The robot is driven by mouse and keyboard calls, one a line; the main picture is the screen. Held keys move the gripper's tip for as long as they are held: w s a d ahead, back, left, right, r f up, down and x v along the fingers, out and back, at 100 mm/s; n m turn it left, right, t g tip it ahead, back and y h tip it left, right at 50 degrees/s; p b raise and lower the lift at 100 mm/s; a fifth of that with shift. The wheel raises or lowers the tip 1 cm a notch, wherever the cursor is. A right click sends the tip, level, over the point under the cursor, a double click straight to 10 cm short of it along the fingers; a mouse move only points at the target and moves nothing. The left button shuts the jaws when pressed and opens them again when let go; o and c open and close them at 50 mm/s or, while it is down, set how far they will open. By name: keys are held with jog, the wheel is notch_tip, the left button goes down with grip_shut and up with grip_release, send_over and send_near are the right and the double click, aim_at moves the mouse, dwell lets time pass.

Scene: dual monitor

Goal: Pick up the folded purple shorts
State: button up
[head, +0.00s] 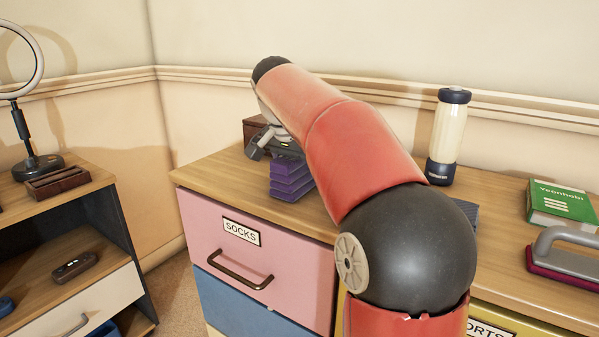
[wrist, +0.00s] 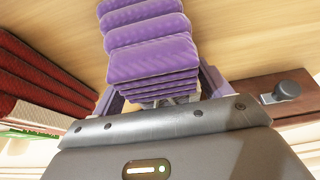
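The folded purple shorts (head: 291,180) form a small layered stack at the left end of the dresser top. In the wrist view the shorts (wrist: 150,45) fill the upper middle, their folds facing the camera. My gripper (head: 268,143) is right at the stack, on its far left side in the head view. In the wrist view the fingers of my gripper (wrist: 160,90) stand apart, one on each side of the stack's near part. They look open, with the fingertips partly hidden by the cloth. Whether they touch it is unclear.
The wooden dresser top (head: 215,172) has a pink drawer marked SOCKS (head: 240,232) below. A brown box (head: 255,128) stands behind my gripper. A bottle (head: 448,135), a green box (head: 560,203) and a grey-handled brush (head: 565,255) stand farther right. Dark red cloth (wrist: 45,75) lies left in the wrist view.

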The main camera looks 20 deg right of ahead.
jog(key=c, duration=0.9)
jog(key=shift+r, duration=0.1)
jog(key=shift+c, duration=0.2)
notch_tip(320, 180, up, 10)
jog(key=p, duration=0.3)
